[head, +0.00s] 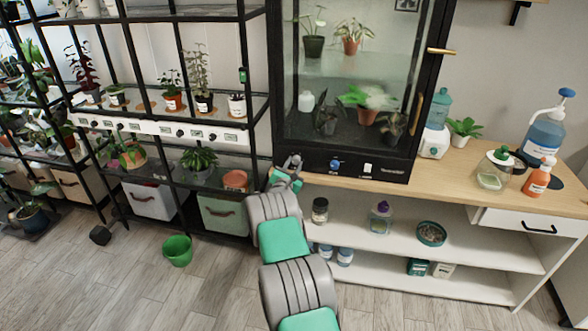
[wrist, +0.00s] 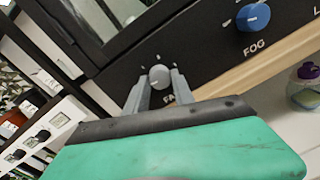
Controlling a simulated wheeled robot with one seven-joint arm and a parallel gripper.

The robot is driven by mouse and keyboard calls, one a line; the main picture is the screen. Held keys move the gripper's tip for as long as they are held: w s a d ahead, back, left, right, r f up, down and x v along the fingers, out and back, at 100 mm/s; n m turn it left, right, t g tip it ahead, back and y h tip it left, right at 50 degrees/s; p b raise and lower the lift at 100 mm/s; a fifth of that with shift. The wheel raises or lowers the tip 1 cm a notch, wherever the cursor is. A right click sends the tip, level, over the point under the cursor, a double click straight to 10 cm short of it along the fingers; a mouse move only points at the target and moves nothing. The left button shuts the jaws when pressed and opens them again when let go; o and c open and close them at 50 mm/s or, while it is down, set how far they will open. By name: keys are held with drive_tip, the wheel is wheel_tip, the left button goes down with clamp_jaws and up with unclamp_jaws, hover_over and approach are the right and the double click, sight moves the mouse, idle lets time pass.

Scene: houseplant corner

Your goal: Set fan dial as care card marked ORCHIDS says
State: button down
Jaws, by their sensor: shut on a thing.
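The fan dial (wrist: 159,77) is a grey round knob on the black base panel of the glass cabinet, with white tick marks around it. Its label below is partly covered, with only its first letters showing. My gripper (wrist: 157,88) is shut on the dial, one grey finger on each side. In the head view my gripper (head: 291,165) is at the left end of the cabinet's base panel and covers the dial. The dial's exact pointer setting is hard to read. I cannot make out a care card marked ORCHIDS in either view.
A blue FOG dial (wrist: 252,17) sits right of the fan dial, also visible in the head view (head: 335,164). The glass cabinet (head: 345,178) stands on a wooden counter (head: 460,183). A black plant rack with a white panel of several small dials (head: 150,128) stands left.

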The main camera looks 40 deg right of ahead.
drive_tip(key=m+b, duration=0.2)
drive_tip(key=b, duration=0.1)
drive_tip(key=m+b, duration=0.1)
drive_tip(key=m, duration=0.1)
drive_tip(key=shift+f+b, duration=0.25)
drive_tip(key=shift+b, duration=0.15)
drive_tip(key=m+b, duration=0.4)
drive_tip(key=shift+m+y+b, duration=0.3)
drive_tip(key=shift+m, duration=0.1)
drive_tip(key=m+b, duration=0.4)
drive_tip(key=shift+r, duration=0.1)
drive_tip(key=m+b, duration=0.4)
drive_tip(key=b, duration=0.1)
drive_tip(key=shift+s+m, duration=0.1)
drive_tip(key=shift+m, duration=0.2)
drive_tip(key=m+b, duration=0.4)
drive_tip(key=shift+t+y, duration=0.3)
drive_tip(key=m+b, duration=0.3)
drive_tip(key=shift+m+b, duration=0.4)
drive_tip(key=m+b, duration=0.3)
drive_tip(key=shift+d+r+m, duration=0.1)
drive_tip(key=shift+m, duration=0.2)
drive_tip(key=shift+s+r+m+t+b, duration=0.15)
drive_tip(key=shift+m+t+b, duration=0.15)
drive_tip(key=shift+m+b, duration=1.55)
drive_tip(key=shift+m, duration=0.35)
